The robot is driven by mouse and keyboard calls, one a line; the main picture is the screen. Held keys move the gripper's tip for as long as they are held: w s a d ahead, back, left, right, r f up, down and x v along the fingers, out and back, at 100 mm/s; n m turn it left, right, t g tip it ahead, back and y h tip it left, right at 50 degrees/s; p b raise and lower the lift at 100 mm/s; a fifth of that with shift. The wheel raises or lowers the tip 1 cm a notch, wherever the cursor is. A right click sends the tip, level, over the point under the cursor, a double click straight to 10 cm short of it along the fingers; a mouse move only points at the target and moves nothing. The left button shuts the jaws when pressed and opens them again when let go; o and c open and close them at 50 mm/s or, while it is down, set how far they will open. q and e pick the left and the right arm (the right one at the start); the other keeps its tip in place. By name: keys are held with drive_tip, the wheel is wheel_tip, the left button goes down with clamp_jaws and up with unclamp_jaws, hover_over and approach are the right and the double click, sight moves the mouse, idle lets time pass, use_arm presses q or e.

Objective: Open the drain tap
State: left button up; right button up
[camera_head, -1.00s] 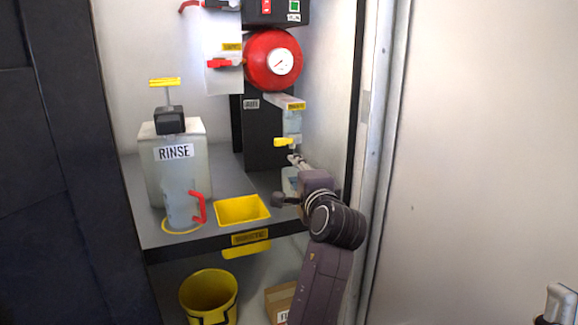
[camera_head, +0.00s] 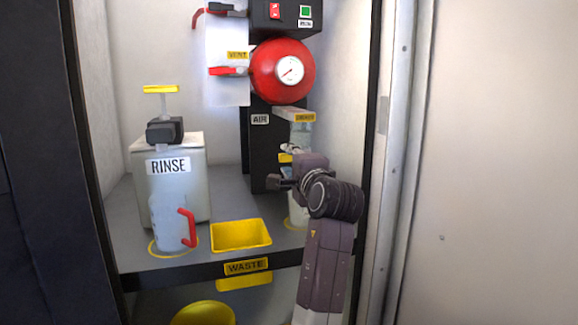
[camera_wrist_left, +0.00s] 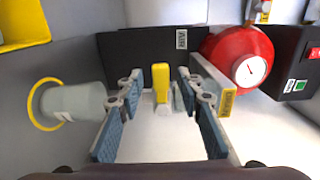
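The drain tap has a yellow handle (camera_head: 285,157), mostly hidden behind my left gripper in the head view. It sits low on a clear vessel (camera_head: 301,135) with a yellow label whose text I cannot read surely. In the left wrist view the yellow handle (camera_wrist_left: 161,83) stands between the fingertips of my left gripper (camera_wrist_left: 160,88). The fingers are open, with visible gaps on both sides of the handle. In the head view my left gripper (camera_head: 282,172) is at the tap's height. My right gripper is not in view.
A clear cup (camera_wrist_left: 75,102) stands on a yellow ring below the tap. A yellow waste tray (camera_head: 241,234), a rinse tank (camera_head: 195,205) and a jug with a red handle (camera_head: 187,228) stand left. A red gauge tank (camera_head: 265,75) is above. The cabinet's right wall is close.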

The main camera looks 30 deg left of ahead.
use_arm(q)
drive_tip(key=shift+a, duration=0.1)
clamp_jaws()
